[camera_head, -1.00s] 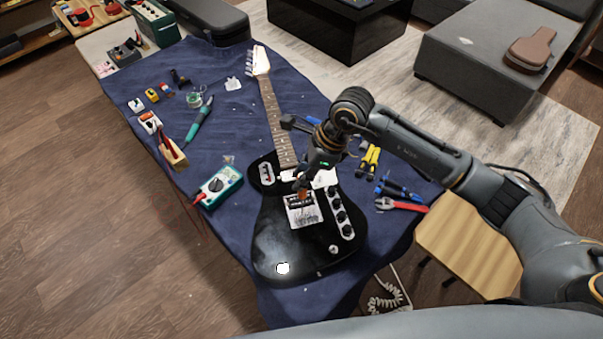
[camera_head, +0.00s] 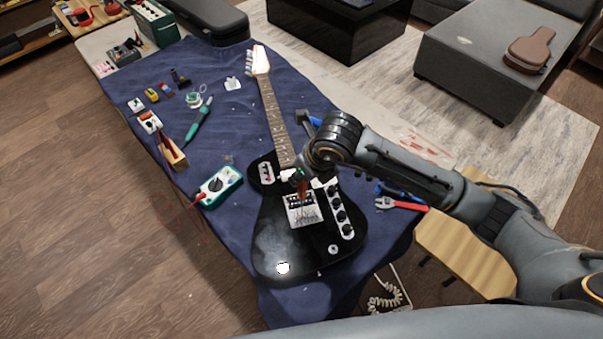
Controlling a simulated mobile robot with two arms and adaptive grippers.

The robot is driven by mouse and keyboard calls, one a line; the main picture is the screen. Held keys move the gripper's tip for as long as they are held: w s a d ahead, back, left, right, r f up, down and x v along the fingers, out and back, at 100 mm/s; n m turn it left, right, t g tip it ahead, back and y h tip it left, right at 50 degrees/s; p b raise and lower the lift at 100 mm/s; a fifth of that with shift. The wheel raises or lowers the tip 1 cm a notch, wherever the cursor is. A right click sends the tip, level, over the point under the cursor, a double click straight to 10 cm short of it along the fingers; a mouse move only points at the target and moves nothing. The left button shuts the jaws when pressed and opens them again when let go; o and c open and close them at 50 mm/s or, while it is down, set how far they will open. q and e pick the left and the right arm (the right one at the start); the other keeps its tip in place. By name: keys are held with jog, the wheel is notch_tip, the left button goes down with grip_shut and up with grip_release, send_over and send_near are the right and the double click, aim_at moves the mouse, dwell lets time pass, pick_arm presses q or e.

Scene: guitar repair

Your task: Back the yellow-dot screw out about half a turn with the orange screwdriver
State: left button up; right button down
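The black guitar (camera_head: 285,243) lies on the blue cloth with its neck pointing up the picture. Its silver bridge (camera_head: 303,213) sits in the middle of the body. My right gripper (camera_head: 301,179) is above the bridge, pointing down. An orange-brown handle, the orange screwdriver (camera_head: 302,190), sticks down from it toward the bridge's upper edge. The gripper appears shut on it, though its fingers are small and partly hidden by the wrist. The screwdriver's tip and the yellow-dot screw are too small to make out. My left gripper is not in view.
A teal multimeter (camera_head: 217,187) lies left of the guitar. A wooden block with tools (camera_head: 172,155) and a green soldering iron (camera_head: 198,122) are farther left. Red-handled pliers (camera_head: 402,204) lie at the right, near my arm. Cloth left of the guitar's lower body is clear.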

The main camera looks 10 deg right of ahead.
jog(key=shift+b, duration=0.55)
dwell(1.1)
jog(key=shift+f+b, duration=0.35)
jog(key=shift+b, duration=0.15)
dwell(0.5)
